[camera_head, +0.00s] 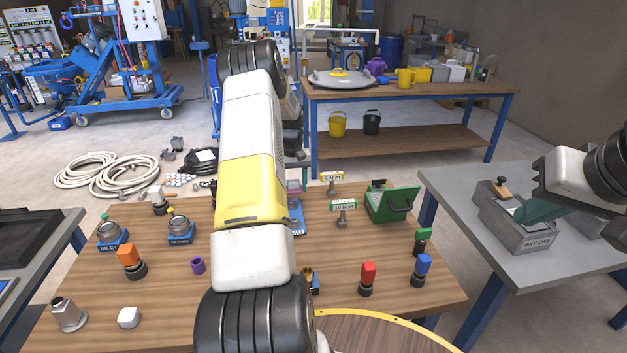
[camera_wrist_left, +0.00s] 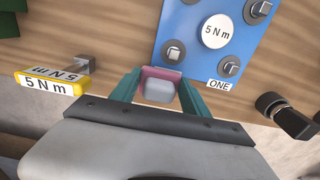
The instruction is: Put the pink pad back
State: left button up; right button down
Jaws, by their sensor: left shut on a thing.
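The pink pad (camera_wrist_left: 160,73) shows in the left wrist view between the teal fingers of my left gripper (camera_wrist_left: 160,90), with a pale grey block-like part in front of it. The gripper is shut on it. It is beside the lower edge of a blue plate (camera_wrist_left: 190,22) marked 5 N m and ONE; contact with the plate cannot be told. In the head view my left arm hides most of this spot. My right gripper (camera_head: 545,208) is at the right, with teal fingers by the grey BAY ONE box (camera_head: 528,238); its opening is unclear.
A yellow 5 N m sign (camera_wrist_left: 52,82) and a black knob-like part (camera_wrist_left: 286,115) flank the left gripper. On the wooden table stand a green case (camera_head: 392,204), red (camera_head: 368,274) and blue (camera_head: 423,264) capped parts, and a purple ring (camera_head: 198,265).

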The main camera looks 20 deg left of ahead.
aim_at(293, 197)
pick_arm(q)
jog(key=shift+w+a+f, duration=0.1)
jog(key=shift+w+a, duration=0.8)
jog(key=shift+w, duration=0.2)
jog(key=shift+w+f, duration=0.1)
jog(key=shift+f, duration=1.65)
jog(key=shift+f, duration=0.1)
jog(key=o, duration=1.3)
jog(key=shift+f, duration=0.1)
